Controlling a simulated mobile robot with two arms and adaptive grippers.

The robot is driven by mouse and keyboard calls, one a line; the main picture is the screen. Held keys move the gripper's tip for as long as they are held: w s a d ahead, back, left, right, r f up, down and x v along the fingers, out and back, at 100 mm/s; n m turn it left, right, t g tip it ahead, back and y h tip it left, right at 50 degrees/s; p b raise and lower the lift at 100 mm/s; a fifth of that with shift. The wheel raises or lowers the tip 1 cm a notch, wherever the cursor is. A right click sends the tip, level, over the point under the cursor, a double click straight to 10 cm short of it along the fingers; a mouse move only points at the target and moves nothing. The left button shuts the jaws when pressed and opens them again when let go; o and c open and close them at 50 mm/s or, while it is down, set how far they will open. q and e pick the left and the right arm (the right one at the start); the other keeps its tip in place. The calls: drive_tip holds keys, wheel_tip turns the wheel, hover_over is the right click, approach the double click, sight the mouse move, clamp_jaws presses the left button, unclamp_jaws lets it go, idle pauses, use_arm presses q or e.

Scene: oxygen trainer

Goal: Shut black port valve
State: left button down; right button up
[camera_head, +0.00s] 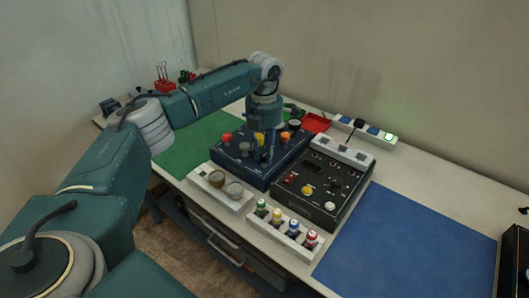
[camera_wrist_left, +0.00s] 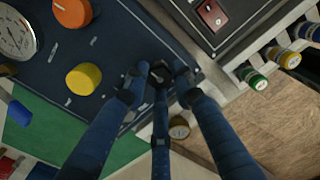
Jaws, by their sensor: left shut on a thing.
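The dark blue panel (camera_head: 252,178) stands on the table with red, yellow and orange knobs on its top. My left gripper (camera_head: 264,156) comes down over this panel from above. In the left wrist view my left gripper (camera_wrist_left: 160,78) has its fingers closed around a small black knob (camera_wrist_left: 160,73) near the panel's edge. The fingers cover most of the black knob, so its turn angle is hard to tell. The yellow knob (camera_wrist_left: 84,79) and the orange knob (camera_wrist_left: 72,12) are apart from the fingers. My right gripper is not in view.
A black control box (camera_head: 322,190) stands right beside the blue panel. A white rack with several coloured-cap bottles (camera_head: 277,215) and a white tray with round fittings (camera_head: 216,179) are in front. A blue mat (camera_head: 400,240) lies clear at the right, a green mat (camera_head: 190,145) at the left.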

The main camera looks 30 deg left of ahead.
sight(263, 155)
use_arm(q)
drive_tip(key=shift+r, duration=0.1)
drive_tip(key=c, duration=1.4)
unclamp_jaws()
drive_tip(key=shift+c, duration=0.2)
wheel_tip(263, 155, up, 12)
drive_tip(key=shift+s, duration=0.1)
